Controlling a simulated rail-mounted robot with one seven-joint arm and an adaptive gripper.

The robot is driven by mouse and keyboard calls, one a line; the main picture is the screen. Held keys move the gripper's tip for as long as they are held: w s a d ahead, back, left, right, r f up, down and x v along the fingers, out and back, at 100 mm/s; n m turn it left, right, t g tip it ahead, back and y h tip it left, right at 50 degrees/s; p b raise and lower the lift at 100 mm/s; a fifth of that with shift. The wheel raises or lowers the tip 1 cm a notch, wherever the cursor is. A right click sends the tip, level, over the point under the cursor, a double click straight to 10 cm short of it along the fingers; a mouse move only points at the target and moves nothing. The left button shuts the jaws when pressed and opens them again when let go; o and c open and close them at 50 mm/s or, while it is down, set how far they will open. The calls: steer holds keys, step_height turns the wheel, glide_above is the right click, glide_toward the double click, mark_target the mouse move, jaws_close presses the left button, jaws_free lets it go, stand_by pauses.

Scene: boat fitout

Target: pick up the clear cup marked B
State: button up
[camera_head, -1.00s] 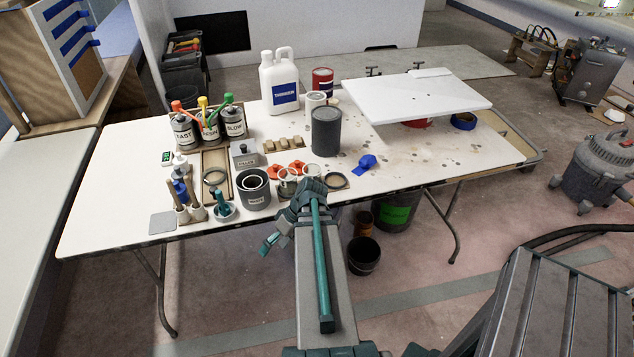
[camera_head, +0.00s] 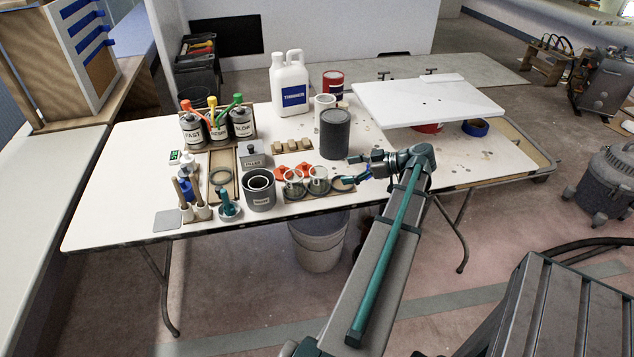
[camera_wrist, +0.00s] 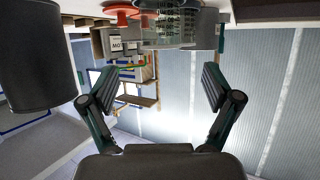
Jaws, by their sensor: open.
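Two clear cups stand side by side near the table's front edge in the head view, the left one (camera_head: 294,184) and the right one (camera_head: 318,180). I cannot read a letter on either, so I cannot tell which is B. My gripper (camera_head: 352,172) is open and empty, just right of the right cup, pointing left towards it. In the wrist view my gripper's fingers (camera_wrist: 158,88) are spread wide with nothing between them. A clear cup (camera_wrist: 178,22) with markings shows at the top edge there, beyond the fingertips and partly cut off.
A dark grey can (camera_head: 334,134) stands close behind my gripper; it also looms at the left of the wrist view (camera_wrist: 32,55). Grey mixing cups (camera_head: 260,190) stand left of the clear cups. A white panel (camera_head: 428,101) covers the table's right part.

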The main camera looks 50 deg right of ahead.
mark_target(327, 173)
steer(key=p+x, duration=0.2)
steer(key=x, duration=0.8)
steer(key=shift+w+a+f, duration=0.15)
steer(key=shift+w+f, duration=0.05)
steer(key=shift+w, duration=0.1)
steer(key=c, duration=1.1)
